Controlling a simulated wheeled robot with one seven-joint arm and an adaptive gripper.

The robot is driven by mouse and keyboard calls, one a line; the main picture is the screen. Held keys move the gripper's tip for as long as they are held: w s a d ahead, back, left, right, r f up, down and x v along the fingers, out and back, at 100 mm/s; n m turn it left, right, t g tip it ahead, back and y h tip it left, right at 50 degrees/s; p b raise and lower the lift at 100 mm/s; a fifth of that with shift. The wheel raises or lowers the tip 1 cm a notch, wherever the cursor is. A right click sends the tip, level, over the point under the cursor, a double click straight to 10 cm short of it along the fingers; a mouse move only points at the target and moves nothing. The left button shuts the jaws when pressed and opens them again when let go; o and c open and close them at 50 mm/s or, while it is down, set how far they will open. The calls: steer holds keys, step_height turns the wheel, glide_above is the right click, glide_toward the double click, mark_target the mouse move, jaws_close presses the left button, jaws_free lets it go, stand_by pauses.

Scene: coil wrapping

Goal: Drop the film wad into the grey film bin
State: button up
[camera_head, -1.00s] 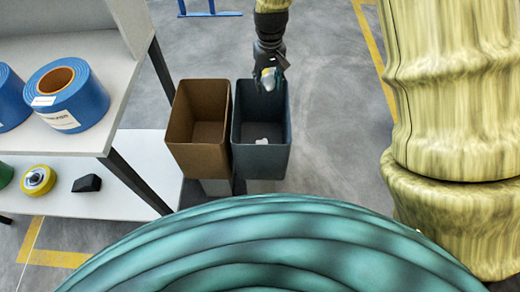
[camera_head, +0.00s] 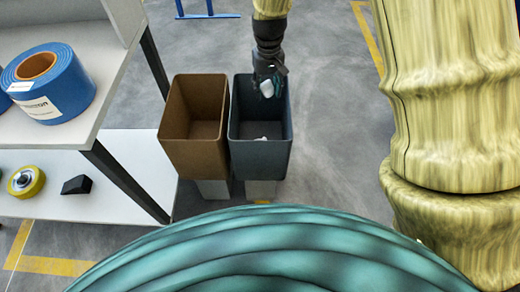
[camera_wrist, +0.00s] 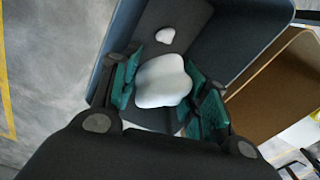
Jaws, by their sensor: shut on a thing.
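The film wad (camera_wrist: 163,82) is a white, lumpy piece between the two green-padded fingers of my gripper (camera_wrist: 165,98) in the wrist view. It also shows as a small pale lump (camera_head: 266,88) in the head view. My gripper (camera_head: 268,84) is shut on it, pointing down over the open mouth of the grey film bin (camera_head: 262,152). In the wrist view the grey bin's wall (camera_wrist: 250,35) surrounds the wad. A second small white piece (camera_wrist: 165,35) lies inside the grey bin.
A brown bin (camera_head: 195,150) stands directly left of the grey bin. A shelf (camera_head: 120,60) at the left holds a blue film roll (camera_head: 62,95), a yellow roll (camera_head: 26,182) and a black block (camera_head: 77,185). Open floor (camera_head: 330,90) lies right of the bins.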

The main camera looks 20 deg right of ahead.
steer(key=o, duration=0.9)
step_height(320, 180, up, 12)
stand_by(0.4)
stand_by(0.4)
